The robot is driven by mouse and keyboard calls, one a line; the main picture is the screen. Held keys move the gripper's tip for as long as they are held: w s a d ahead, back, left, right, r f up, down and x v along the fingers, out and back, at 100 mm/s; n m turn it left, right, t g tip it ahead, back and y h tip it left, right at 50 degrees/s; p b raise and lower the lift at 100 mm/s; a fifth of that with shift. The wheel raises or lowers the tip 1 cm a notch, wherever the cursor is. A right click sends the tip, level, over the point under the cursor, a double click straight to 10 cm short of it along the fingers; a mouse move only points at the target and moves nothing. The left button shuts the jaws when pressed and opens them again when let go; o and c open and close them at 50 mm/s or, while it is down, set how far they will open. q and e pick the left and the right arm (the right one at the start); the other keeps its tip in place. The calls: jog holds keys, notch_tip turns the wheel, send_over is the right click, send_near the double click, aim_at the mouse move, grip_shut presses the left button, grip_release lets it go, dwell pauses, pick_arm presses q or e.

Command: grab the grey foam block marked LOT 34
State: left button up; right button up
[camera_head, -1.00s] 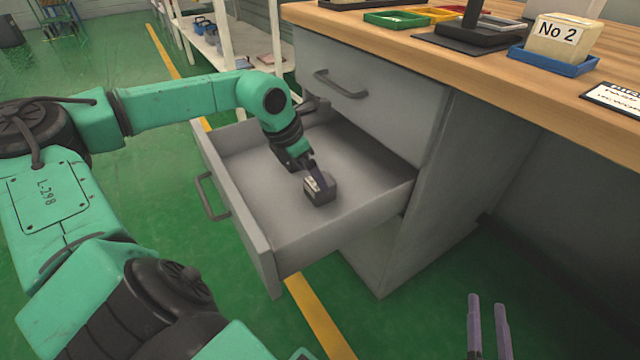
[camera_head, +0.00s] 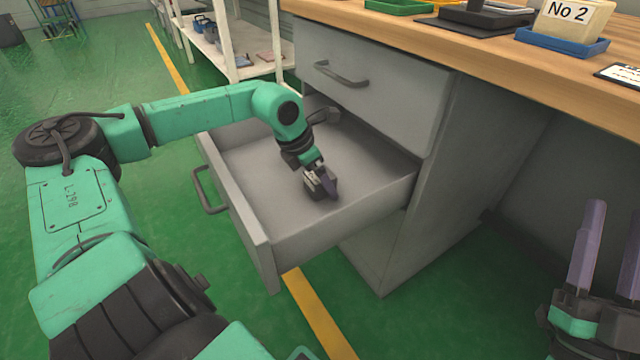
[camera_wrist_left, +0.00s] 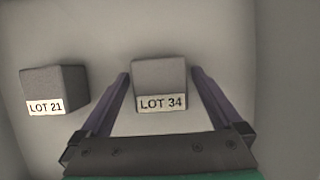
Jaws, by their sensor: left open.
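The grey foam block marked LOT 34 (camera_wrist_left: 160,76) sits on the drawer floor in the left wrist view, its label facing my wrist. My left gripper (camera_wrist_left: 160,74) is open, with one purple finger on each side of this block and a small gap visible at each side. A second grey block marked LOT 21 (camera_wrist_left: 55,86) stands to the left, outside the left finger. In the head view my left gripper (camera_head: 321,187) is low in the open drawer, partly hiding a grey block whose label I cannot read. My right gripper (camera_head: 615,215) is open and empty at the right edge.
The open grey drawer (camera_head: 262,240) has raised walls around my left gripper. A closed drawer (camera_head: 375,80) is above it, under the wooden worktop (camera_head: 480,65). A blue tray (camera_head: 562,45) with a No 2 block (camera_head: 565,22) stands on top. A white shelf (camera_head: 255,70) is behind.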

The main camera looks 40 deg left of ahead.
pick_arm(q)
jog(key=c, duration=1.3)
